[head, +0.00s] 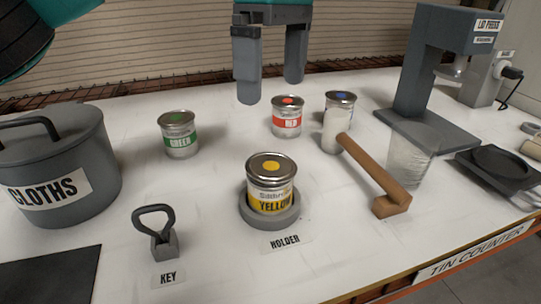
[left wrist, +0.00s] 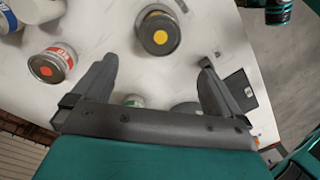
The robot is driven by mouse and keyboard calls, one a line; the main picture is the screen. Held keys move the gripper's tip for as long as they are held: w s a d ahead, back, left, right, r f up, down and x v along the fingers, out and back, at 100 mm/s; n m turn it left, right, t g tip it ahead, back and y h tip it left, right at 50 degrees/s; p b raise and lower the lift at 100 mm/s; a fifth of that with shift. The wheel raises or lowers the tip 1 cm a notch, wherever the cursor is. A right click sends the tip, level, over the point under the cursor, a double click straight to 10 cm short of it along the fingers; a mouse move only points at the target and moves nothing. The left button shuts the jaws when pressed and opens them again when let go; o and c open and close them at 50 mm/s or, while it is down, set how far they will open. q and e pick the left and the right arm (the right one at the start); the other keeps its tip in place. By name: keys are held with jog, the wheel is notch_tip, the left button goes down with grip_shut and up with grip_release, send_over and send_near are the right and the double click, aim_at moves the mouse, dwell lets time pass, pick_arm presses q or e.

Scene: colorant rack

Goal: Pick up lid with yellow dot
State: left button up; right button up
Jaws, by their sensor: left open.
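The lid with the yellow dot (head: 271,166) sits on the yellow-labelled tin (head: 271,195), which stands upright in the round grey holder (head: 268,216). The lid also shows in the left wrist view (left wrist: 160,34), beyond the fingertips. My left gripper (head: 272,90) is open and empty, pointing down above the far part of the counter. It is behind the yellow tin and apart from it. In the left wrist view its two fingers (left wrist: 158,66) are spread wide. My right gripper cannot be made out in either view.
Green (head: 178,134), red (head: 287,117) and blue (head: 341,103) tins stand around the holder. A white-headed mallet (head: 372,172) lies right of it. A key tool (head: 158,232) stands front left, a cloths pot (head: 84,165) left, a lid press (head: 428,75) back right.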

aim_at(271, 166)
pick_arm(q)
jog(key=f, duration=0.2)
jog(key=f+b, duration=0.1)
jog(key=f, duration=0.3)
jog(key=shift+s+a+f+b, duration=0.1)
jog(key=shift+s+a+b, duration=0.15)
jog(key=shift+a+b, duration=0.05)
jog(key=shift+f, duration=0.55)
jog(key=f, duration=0.3)
jog(key=f+b, duration=0.1)
jog(key=f, duration=0.1)
jog(key=shift+s+d+f, duration=0.1)
jog(key=shift+s+d, duration=0.05)
jog(key=shift+s, duration=0.1)
pick_arm(e)
jog(key=shift+a+f, duration=0.25)
jog(key=shift+f, duration=0.3)
jog(key=shift+a+f, duration=0.2)
jog(key=shift+f, duration=0.3)
pick_arm(q)
jog(key=c, duration=0.9)
jog(key=shift+o, duration=0.2)
